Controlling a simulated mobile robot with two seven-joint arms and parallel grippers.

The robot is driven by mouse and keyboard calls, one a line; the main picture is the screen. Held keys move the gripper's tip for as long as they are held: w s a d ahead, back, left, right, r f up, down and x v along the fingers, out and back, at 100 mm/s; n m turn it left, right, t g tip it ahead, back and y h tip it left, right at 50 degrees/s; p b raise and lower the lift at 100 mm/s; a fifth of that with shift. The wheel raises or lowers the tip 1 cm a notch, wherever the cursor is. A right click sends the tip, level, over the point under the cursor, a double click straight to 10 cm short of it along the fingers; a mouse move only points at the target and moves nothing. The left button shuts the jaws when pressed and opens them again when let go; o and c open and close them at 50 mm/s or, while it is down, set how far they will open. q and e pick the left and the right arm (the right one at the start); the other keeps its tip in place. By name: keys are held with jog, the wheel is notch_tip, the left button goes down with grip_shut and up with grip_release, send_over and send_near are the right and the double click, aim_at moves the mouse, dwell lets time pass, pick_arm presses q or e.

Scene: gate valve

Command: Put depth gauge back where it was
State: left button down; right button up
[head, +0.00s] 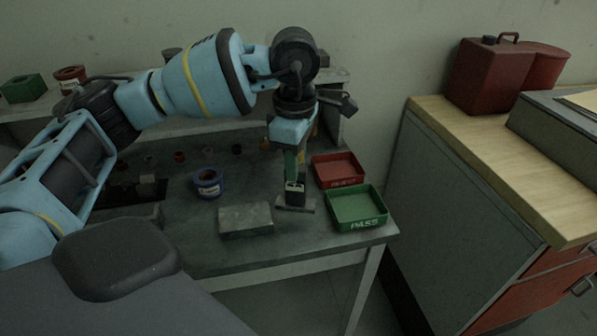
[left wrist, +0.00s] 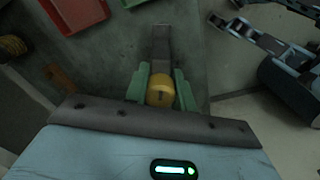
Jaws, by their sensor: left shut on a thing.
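The depth gauge (head: 294,204) has a dark upright body with a small pale face and a flat grey crosspiece at the bottom. In the head view it is at the right part of the workbench, left of the green tray. My left gripper (head: 293,176) points down and is shut on it from above. In the left wrist view its green fingers (left wrist: 160,88) flank a round yellow part, with the gauge's grey bar (left wrist: 162,45) beyond. I cannot tell whether the gauge's base touches the bench. Part of my right arm shows top right there; its jaws are unclear.
A green PASS tray (head: 357,222) and a red tray (head: 337,183) stand right of the gauge. A grey block (head: 246,234) and a blue ring-shaped roll (head: 207,189) lie to its left. A raised shelf runs behind. A wooden-topped cabinet (head: 484,146) stands at right.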

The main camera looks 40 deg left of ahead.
pick_arm(q)
jog(key=shift+w, duration=0.35)
jog(key=shift+w+f, duration=0.1)
jog(key=shift+f, duration=1.65)
jog(key=shift+f, duration=0.15)
jog(key=c, duration=1.2)
grip_release()
jog(key=shift+o, duration=0.2)
notch_tip(320, 180, up, 12)
jog(key=shift+r, duration=0.1)
